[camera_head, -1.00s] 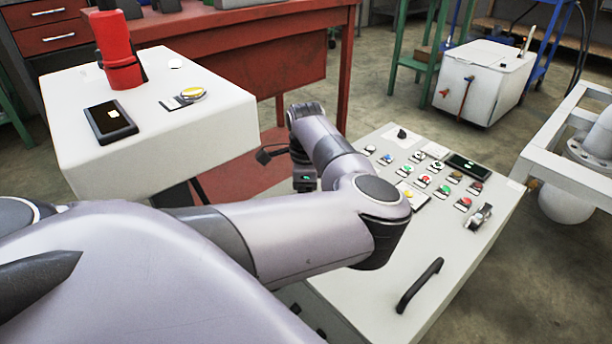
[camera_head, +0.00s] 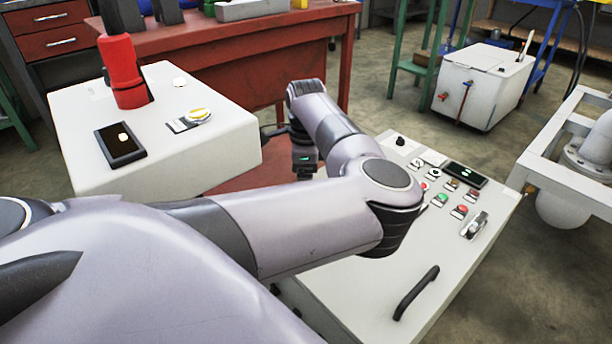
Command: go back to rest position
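My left arm comes in from the left and spans the lower middle of the head view, with its elbow in front of the control panel. My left gripper (camera_head: 273,133) is a small dark shape beside the wrist, between the white box and the panel. It is mostly hidden, and I cannot see whether its fingers are apart. My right gripper is not in view. The control panel (camera_head: 365,295) has several coloured buttons, a dark display (camera_head: 466,174) and a black handle (camera_head: 416,292). My arm covers part of its buttons.
A red workbench (camera_head: 300,45) stands behind. A white tank (camera_head: 485,85) and a pale pipe frame (camera_head: 560,165) stand at the right. Floor shows between them.

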